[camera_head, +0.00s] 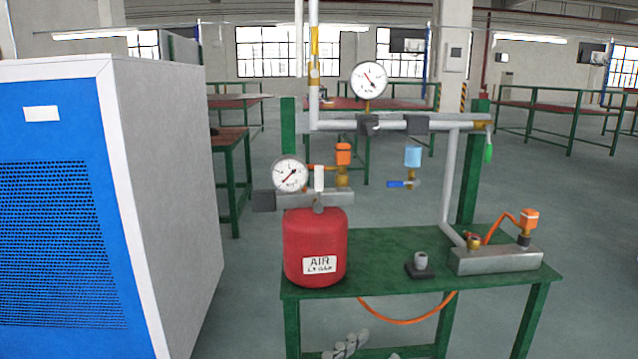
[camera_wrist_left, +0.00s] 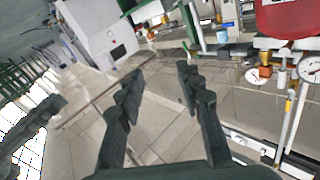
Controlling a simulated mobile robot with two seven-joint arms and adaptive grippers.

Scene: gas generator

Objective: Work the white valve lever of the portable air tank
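The portable air tank (camera_head: 315,247) is red with a white "AIR" label and stands upright at the left end of the green table. Its white valve lever (camera_head: 319,178) stands upright on top, just right of a round gauge (camera_head: 290,174). In the left wrist view the picture is turned over, and the red tank (camera_wrist_left: 290,16) is cut off at the top right. My left gripper (camera_wrist_left: 160,80) is open there, with nothing between its dark fingers, and apart from the tank. I cannot make out the lever in that view. Neither gripper shows in the head view.
A large blue and grey cabinet (camera_head: 165,180) stands left of the table. The green table (camera_head: 385,249) also carries a metal block (camera_head: 495,260) and a small dark-based fitting (camera_head: 420,266). White pipes with a gauge (camera_head: 369,80) rise behind the tank. An orange hose (camera_head: 405,320) hangs below.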

